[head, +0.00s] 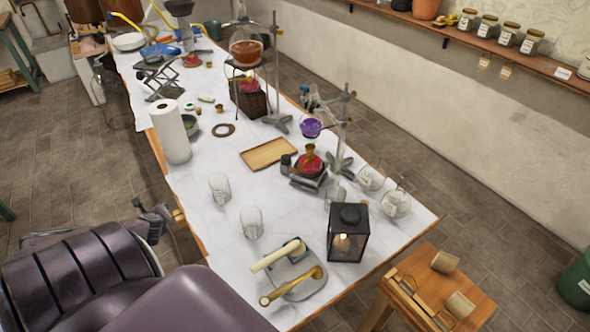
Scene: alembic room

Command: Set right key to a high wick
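A red burner with a brass top (310,164) sits on a dark stand on the white-topped table, beneath a small purple-filled vessel (311,128) clamped to a metal stand. Another red burner (249,85) is farther back under a round flask of orange-brown liquid (246,50). A third reddish one (192,61) is at the far end. I cannot make out any wick key clearly. My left gripper (158,214) seems to be the small dark part beside the table's left edge, apart from the burners; its fingers are too small to read. My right gripper is not in view.
A black lantern (348,232), glass beakers (251,222) and a grey tray with tools (297,280) occupy the near table. A wooden tray (268,153) lies mid-table; a paper roll (170,132) stands at the left edge. A wooden side table (460,275) stands right.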

